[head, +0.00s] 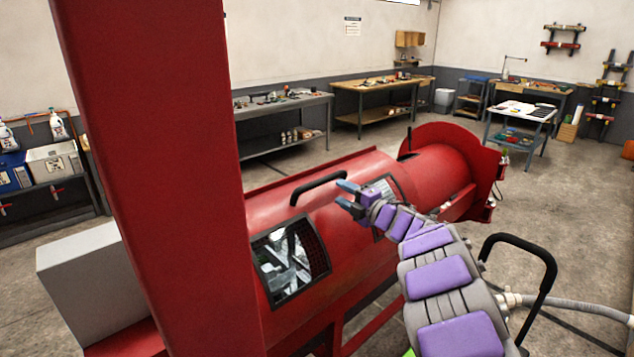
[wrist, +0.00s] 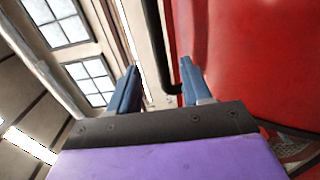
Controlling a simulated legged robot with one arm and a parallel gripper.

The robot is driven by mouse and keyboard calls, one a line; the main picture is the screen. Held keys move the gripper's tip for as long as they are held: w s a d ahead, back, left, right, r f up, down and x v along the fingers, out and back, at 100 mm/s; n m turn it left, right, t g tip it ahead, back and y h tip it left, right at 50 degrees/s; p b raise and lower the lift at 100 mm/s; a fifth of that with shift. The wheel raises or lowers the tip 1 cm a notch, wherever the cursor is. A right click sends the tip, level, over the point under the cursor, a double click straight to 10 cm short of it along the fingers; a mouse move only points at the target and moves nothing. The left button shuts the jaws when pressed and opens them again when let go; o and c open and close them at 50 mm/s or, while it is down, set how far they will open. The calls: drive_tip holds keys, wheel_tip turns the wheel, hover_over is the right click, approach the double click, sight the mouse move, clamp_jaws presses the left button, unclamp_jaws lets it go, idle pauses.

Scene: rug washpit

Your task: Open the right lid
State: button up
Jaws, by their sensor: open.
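The red cylindrical machine (head: 350,252) lies across the middle of the head view. It has a black-framed mesh window (head: 290,262) on the left and a second framed window (head: 384,190) further right, partly hidden by my arm. A curved black handle (head: 318,188) stands on the top of the red casing. My gripper (head: 346,195) is open and empty just right of this handle. In the wrist view a black handle (wrist: 153,45) shows in the gap between the blue fingers of my gripper (wrist: 159,68), beside a red surface (wrist: 245,60). I cannot tell its depth. Lid seams are unclear.
A wide red post (head: 150,170) blocks the left of the head view. A black bar (head: 520,240) and a grey hose (head: 570,305) are at the lower right. Workbenches (head: 285,103) line the back wall. The floor (head: 390,136) behind the machine is mostly clear.

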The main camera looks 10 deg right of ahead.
sight(323, 183)
drive_tip(key=x, duration=0.9)
drive_tip(key=shift+w+a+r, duration=0.15)
drive_tip(key=shift+w+a, duration=0.1)
drive_tip(key=shift+w, duration=0.05)
drive_tip(key=shift+x, duration=0.85)
drive_tip(key=shift+c, duration=0.2)
clamp_jaws()
